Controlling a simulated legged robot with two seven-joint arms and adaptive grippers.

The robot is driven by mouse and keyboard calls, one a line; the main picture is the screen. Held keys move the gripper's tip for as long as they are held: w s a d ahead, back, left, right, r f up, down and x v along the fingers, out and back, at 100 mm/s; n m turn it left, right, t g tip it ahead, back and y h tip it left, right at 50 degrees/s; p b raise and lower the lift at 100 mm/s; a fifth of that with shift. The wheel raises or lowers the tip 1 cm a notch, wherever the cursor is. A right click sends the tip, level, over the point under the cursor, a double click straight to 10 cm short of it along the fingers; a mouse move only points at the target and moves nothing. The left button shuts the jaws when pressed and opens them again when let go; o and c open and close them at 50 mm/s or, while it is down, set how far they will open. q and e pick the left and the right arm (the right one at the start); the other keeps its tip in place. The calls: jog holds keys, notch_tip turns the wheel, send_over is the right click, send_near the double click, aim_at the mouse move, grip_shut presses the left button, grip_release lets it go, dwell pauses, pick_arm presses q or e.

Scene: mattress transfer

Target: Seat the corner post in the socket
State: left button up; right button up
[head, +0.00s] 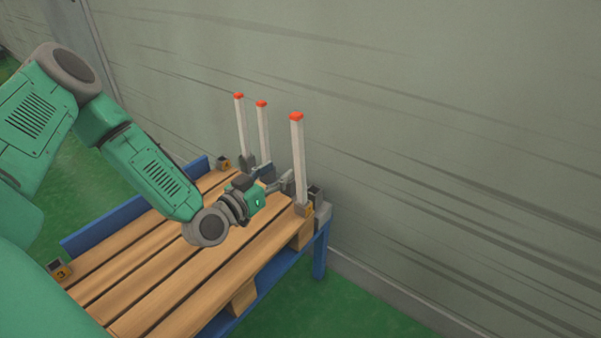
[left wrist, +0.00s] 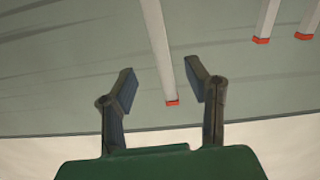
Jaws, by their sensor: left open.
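A white corner post (head: 299,160) with a red tip stands upright at the pallet's right corner. I see no contact with the fingers. My right gripper is not in view.
Two more red-tipped posts (head: 242,128) (head: 263,132) stand behind, near the wall (head: 430,120). The wooden pallet (head: 150,290) lies on a blue frame (head: 95,236). Green floor is clear at right.

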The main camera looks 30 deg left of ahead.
aim_at(296, 157)
pick_arm(q)
jog(key=w, duration=0.4)
jog(key=shift+d+b, duration=0.3)
jog(key=shift+b, duration=0.1)
jog(key=w+b, duration=0.1)
jog(key=w, duration=0.3)
jog(key=shift+w+b, duration=0.2)
jog(key=shift+b, duration=0.15)
jog(key=shift+w+r, duration=0.1)
jog(key=shift+w, duration=0.2)
grip_shut()
